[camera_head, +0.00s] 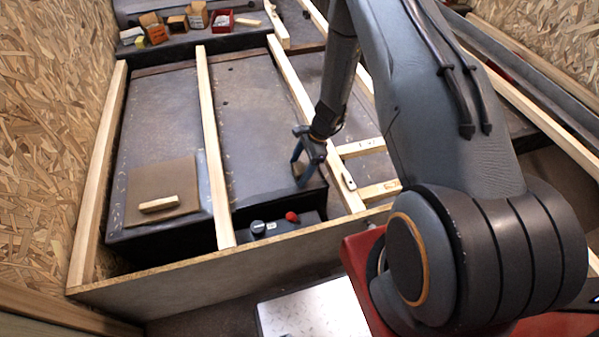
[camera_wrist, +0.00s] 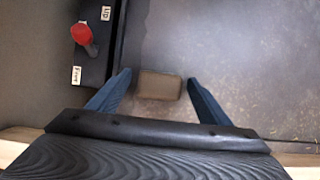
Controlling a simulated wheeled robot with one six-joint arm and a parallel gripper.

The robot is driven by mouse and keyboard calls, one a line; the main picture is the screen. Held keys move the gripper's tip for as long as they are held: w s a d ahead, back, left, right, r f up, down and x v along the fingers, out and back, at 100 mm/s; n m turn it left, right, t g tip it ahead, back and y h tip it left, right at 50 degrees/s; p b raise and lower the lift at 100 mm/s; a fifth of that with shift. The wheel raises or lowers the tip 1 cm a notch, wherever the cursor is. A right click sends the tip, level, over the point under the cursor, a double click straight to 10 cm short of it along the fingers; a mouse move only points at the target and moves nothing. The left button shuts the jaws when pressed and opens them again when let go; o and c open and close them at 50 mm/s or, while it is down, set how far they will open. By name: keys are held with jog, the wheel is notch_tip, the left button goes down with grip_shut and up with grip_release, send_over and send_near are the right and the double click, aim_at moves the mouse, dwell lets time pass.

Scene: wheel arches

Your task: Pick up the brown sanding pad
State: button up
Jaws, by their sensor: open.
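The brown sanding pad (camera_wrist: 159,86) is a small, rounded rectangular block lying on the dark grey surface in the wrist view. My gripper (camera_wrist: 158,77) is open, with one blue finger on each side of the pad and a gap at both sides. I cannot tell how far the fingertips are above the surface. In the head view my gripper (camera_head: 307,166) points down at the right front part of the middle dark panel, near a wooden rail. There the pad is mostly hidden by the fingers.
A dark box with a red knob (camera_head: 292,216) stands just in front of the panel; the knob also shows in the wrist view (camera_wrist: 82,34). Wooden rails (camera_head: 213,150) divide the panels. A brown board (camera_head: 150,180) with a wood block lies left. Small boxes (camera_head: 197,15) stand at the back.

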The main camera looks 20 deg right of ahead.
aim_at(299, 167)
jog(key=c, duration=1.3)
jog(key=shift+o, duration=0.2)
notch_tip(299, 167, up, 10)
jog(key=shift+f+p, duration=0.1)
jog(key=shift+p, duration=0.2)
